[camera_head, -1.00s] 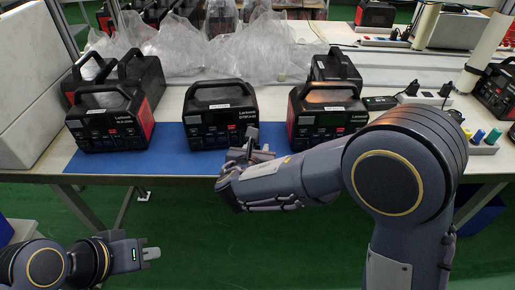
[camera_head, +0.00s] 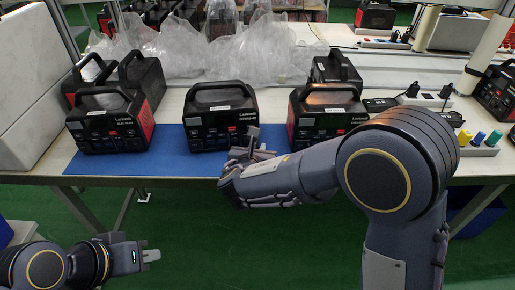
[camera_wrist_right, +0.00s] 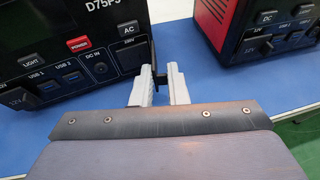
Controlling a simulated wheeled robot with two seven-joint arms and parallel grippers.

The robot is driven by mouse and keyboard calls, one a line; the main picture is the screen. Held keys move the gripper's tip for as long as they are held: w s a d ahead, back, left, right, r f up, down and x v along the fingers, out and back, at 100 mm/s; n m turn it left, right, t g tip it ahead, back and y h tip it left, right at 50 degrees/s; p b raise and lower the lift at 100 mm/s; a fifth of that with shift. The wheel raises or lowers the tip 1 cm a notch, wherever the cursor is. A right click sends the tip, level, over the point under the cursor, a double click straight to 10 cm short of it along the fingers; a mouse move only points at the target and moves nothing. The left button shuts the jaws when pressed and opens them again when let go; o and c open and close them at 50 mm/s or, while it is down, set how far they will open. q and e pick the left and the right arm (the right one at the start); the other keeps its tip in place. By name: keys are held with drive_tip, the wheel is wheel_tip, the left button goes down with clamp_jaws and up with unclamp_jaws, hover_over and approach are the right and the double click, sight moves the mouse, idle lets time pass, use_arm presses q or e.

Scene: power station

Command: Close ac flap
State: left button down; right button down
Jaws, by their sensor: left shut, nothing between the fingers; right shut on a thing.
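The middle black power station (camera_head: 221,118) stands on a blue mat (camera_head: 168,165); the right wrist view shows its front panel (camera_wrist_right: 60,55) close up. Its AC flap (camera_wrist_right: 155,52) is a thin black piece standing out from the panel, right of the AC button (camera_wrist_right: 128,29). My right gripper (camera_wrist_right: 160,72) is shut on the flap, one pale finger on each side of it. In the head view this gripper (camera_head: 252,145) is at the station's lower right front. My left gripper (camera_head: 151,256) is shut and empty, low at the left, away from the table.
Similar power stations stand to the left (camera_head: 108,124) and right (camera_head: 326,112) on the mat; the right one is close beside my right gripper. Clear plastic bags (camera_head: 245,50) lie behind. A white box (camera_head: 25,95) is at the far left.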

idle(0.4)
drive_tip(key=m+h+p, duration=0.1)
drive_tip(key=a+m+h+p, duration=0.1)
drive_tip(key=shift+w+a+r+g+h, duration=0.1)
drive_tip(key=shift+r+g+h, duration=0.05)
drive_tip(key=shift+g+h, duration=0.2)
drive_tip(key=m+h+p, duration=0.1)
drive_tip(key=a+m+g+h+p, duration=0.1)
drive_tip(key=shift+w+m+g+h+p, duration=0.2)
drive_tip(key=shift+m+g+h+p, duration=0.05)
drive_tip(key=shift+m+p, duration=0.15)
drive_tip(key=shift+w+a+m+g+h+p, duration=0.25)
drive_tip(key=shift+a+m+g+h+p, duration=0.25)
drive_tip(key=shift+m+g+h+p, duration=0.45)
drive_tip(key=shift+w+a+f+m+g+h+p, duration=0.1)
drive_tip(key=shift+w+a+m+g+h+p, duration=0.1)
drive_tip(key=shift+m+g+h, duration=0.3)
drive_tip(key=shift+w+a+f+m+g+h+p, duration=0.15)
drive_tip(key=shift+m+h+p, duration=0.1)
drive_tip(key=shift+m, duration=0.3)
drive_tip(key=c, duration=1.5)
unclamp_jaws()
drive_tip(key=shift+s+r, duration=0.1)
